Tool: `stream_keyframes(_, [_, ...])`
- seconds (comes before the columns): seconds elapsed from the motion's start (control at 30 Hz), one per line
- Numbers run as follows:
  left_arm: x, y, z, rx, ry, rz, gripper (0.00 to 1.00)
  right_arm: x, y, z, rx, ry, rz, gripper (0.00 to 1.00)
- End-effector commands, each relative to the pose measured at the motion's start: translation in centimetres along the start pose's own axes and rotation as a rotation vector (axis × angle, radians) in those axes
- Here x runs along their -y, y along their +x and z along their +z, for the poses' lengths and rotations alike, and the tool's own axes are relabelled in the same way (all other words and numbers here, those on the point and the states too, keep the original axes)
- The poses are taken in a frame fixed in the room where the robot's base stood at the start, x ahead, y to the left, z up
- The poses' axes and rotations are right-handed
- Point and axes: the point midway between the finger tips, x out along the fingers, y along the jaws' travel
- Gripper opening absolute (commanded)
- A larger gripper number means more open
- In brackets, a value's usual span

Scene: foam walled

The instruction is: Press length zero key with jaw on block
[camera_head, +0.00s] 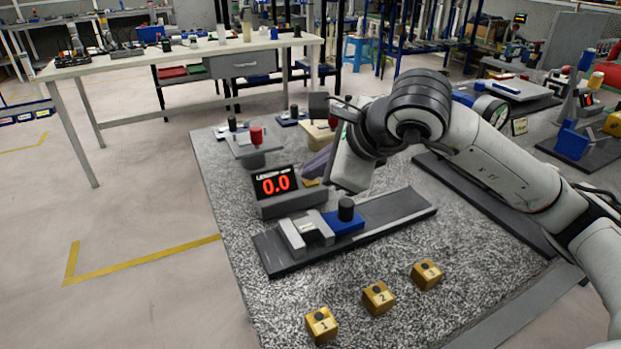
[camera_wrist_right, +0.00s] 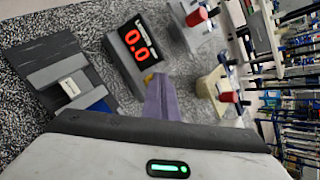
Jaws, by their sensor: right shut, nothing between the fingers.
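The length display (camera_head: 275,182) shows red digits 0.0 and stands behind the measuring rail (camera_head: 395,208); it also shows in the wrist view (camera_wrist_right: 137,50). A blue sliding jaw (camera_head: 343,224) with a black knob sits on the rail beside a pale grey block (camera_head: 308,227). In the wrist view the pale block (camera_wrist_right: 72,87) appears between dark grey parts and the blue jaw (camera_wrist_right: 98,105). My right gripper (camera_head: 306,175), with purple fingers, is shut and empty just right of the display, and its fingers show in the wrist view (camera_wrist_right: 157,82). My left gripper is out of view.
Several gold blocks, numbered 1 (camera_head: 321,325), 2 (camera_head: 378,299) and 3 (camera_head: 426,274), stand along the front of the speckled table. A red-knobbed stand (camera_head: 256,145) is behind the display. A dark bar lies at the right, under my arm.

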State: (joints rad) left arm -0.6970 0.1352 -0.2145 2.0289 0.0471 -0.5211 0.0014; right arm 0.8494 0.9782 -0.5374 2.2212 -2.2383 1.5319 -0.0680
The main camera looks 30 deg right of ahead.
Motion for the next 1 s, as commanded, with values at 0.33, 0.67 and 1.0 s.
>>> stream_keyframes(0.33, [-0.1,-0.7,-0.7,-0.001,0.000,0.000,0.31,0.7,-1.0,0.7,-0.002,0.000,0.001,0.00])
stream_keyframes(0.67, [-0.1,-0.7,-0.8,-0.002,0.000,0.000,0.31,0.8,-1.2,0.8,-0.001,0.000,0.001,0.00])
stream_keyframes(1.0, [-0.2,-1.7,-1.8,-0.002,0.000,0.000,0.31,1.9,-2.6,1.9,0.000,0.000,0.000,0.00])
